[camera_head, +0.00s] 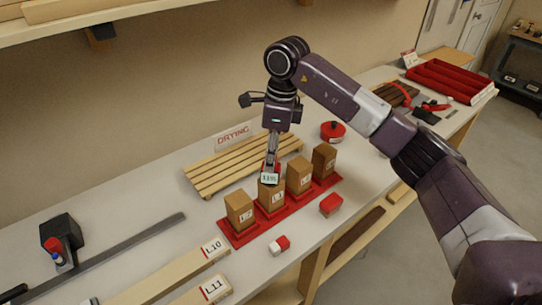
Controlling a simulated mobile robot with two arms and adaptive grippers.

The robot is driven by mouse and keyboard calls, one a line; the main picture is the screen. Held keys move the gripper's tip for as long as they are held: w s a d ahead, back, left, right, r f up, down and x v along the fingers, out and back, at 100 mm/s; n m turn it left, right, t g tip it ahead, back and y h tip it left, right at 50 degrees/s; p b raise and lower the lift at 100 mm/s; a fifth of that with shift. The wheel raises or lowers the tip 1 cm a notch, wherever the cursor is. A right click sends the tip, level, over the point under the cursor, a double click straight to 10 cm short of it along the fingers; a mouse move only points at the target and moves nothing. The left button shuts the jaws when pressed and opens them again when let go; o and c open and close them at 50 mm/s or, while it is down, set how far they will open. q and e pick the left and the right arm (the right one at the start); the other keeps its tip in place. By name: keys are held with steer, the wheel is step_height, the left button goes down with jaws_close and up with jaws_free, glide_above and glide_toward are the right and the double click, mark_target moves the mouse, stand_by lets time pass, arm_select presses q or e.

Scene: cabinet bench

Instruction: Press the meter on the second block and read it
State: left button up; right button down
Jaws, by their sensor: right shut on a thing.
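Several upright wooden blocks stand in a row on a red tray (247,237). The leftmost block (240,213) has a white label. The second block from the left (271,198) is directly below the meter. The third block (299,179) and the rightmost block (324,161) stand beyond it. My right gripper (271,162) points down and is shut on the meter (269,179). The meter's pale screen faces me and shows small dark characters, too small to read surely. It hides the block's top, so I cannot tell whether it touches. My left gripper is not in view.
A slatted wooden rack (229,172) lies behind the blocks, near the DRYING sign (234,136). A red box (331,204) and a red-and-white piece (280,245) lie in front. Boards marked L10 (180,272) and L11 (203,291) lie at front left. A shelf (70,22) overhangs the back left.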

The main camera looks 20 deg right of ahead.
steer(key=shift+f+b, duration=0.35)
steer(key=shift+f, duration=0.1)
stand_by(1.3)
steer(key=shift+r, duration=0.1)
steer(key=shift+r+p, duration=0.6)
steer(key=shift+r, duration=0.35)
steer(key=shift+r+p, duration=1.4)
steer(key=shift+r, duration=1.2)
